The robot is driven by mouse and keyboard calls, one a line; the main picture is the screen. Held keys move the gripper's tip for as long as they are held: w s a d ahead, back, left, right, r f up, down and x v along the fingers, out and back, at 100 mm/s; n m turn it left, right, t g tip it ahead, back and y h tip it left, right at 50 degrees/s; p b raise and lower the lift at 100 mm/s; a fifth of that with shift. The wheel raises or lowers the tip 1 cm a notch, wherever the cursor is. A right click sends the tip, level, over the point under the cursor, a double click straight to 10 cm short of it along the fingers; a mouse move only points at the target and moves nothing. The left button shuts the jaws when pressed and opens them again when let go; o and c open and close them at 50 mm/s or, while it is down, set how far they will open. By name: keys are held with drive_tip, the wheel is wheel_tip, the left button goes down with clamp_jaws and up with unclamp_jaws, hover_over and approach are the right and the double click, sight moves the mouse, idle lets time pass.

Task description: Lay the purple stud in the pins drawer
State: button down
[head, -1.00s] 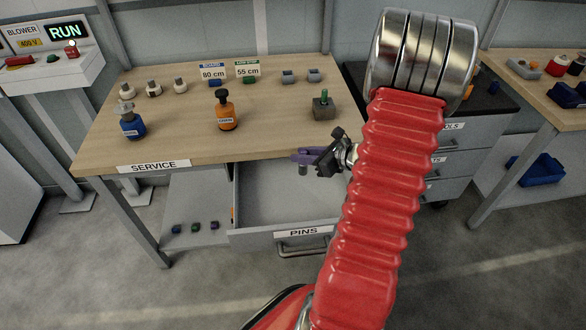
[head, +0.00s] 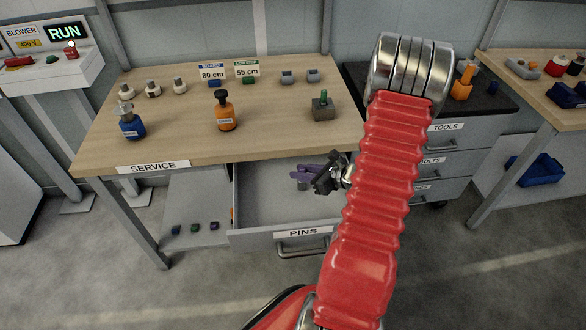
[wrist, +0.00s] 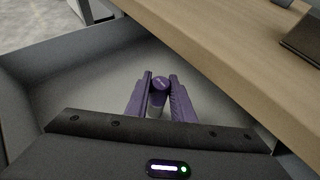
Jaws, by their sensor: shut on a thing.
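The purple stud (wrist: 161,84) is between the two purple fingers of my gripper (wrist: 160,92) in the wrist view. Its round purple top faces the camera, and a paler shank shows below it. In the head view my gripper (head: 303,175) is shut on the stud over the open pins drawer (head: 303,234), below the front edge of the table top. A grey part of the stud (head: 302,186) hangs under the fingers. I cannot tell whether the stud touches the drawer floor. The drawer looks otherwise empty in the wrist view.
The service table (head: 180,140) overhangs the back of the drawer. On it stand a blue bottle (head: 131,125), an orange bottle (head: 226,114) and a grey block with a green pin (head: 323,108). A grey drawer cabinet (head: 440,160) stands to the right.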

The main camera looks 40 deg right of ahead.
drive_tip(key=w, duration=0.3)
drive_tip(key=shift+w+a, duration=0.15)
drive_tip(key=shift+a, duration=0.2)
drive_tip(key=shift+w+f, duration=0.15)
drive_tip(key=shift+w, duration=0.2)
drive_tip(key=shift+s+f, duration=0.1)
drive_tip(key=shift+f, duration=0.35)
drive_tip(key=shift+f, duration=0.1)
drive_tip(key=c, duration=1.5)
unclamp_jaws()
drive_tip(key=shift+c, duration=0.2)
drive_tip(key=v, duration=1.2)
